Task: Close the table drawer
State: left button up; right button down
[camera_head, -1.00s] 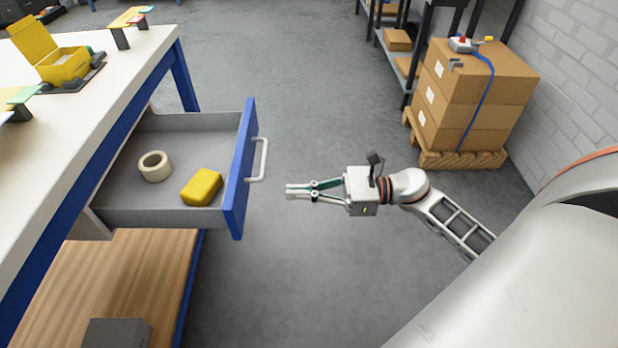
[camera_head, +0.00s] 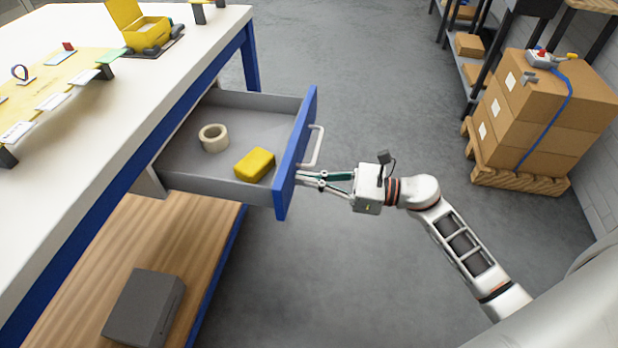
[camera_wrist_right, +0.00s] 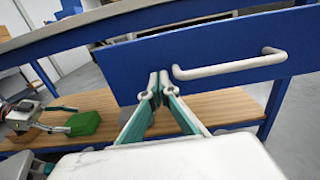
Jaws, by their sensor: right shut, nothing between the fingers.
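The table drawer stands pulled out from the table, with its grey tray (camera_head: 180,182) and blue front (camera_head: 292,165) in the head view. A white bar handle (camera_head: 313,147) is on the front. A tape roll (camera_head: 214,138) and a yellow block (camera_head: 254,164) lie inside. My right gripper (camera_head: 300,177) is shut and empty, its fingertips at the lower part of the blue front, beside the handle. In the right wrist view the fingertips (camera_wrist_right: 159,82) are close to the blue front, left of the handle (camera_wrist_right: 230,66); contact cannot be told. My left gripper is not in the head view.
The white table top (camera_head: 140,95) holds a yellow open box (camera_head: 147,33) and small parts. A wooden lower shelf (camera_head: 90,270) carries a grey box (camera_head: 146,308). Stacked cartons (camera_head: 545,105) stand on a pallet (camera_head: 520,178) at right. The floor between is clear.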

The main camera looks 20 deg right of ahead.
jog(key=shift+w+a, duration=0.1)
jog(key=b, duration=0.2)
send_near(199, 170)
jog(key=r, duration=0.2)
jog(key=a, duration=0.1)
jog(key=shift+w+r, duration=0.3)
jog(key=shift+r, duration=0.1)
jog(key=b+x, duration=0.1)
jog(key=x, duration=0.6)
jog(key=shift+w+a, duration=0.25)
jog(key=shift+a, duration=0.05)
jog(key=shift+w+a, duration=0.35)
jog(key=shift+a, duration=0.15)
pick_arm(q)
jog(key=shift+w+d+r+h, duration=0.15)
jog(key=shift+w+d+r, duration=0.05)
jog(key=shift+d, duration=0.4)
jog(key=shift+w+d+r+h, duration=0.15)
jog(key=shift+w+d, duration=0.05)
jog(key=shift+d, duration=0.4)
pick_arm(e)
jog(key=shift+r, duration=0.2)
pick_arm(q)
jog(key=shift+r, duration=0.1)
pick_arm(e)
jog(key=shift+a+r, duration=0.1)
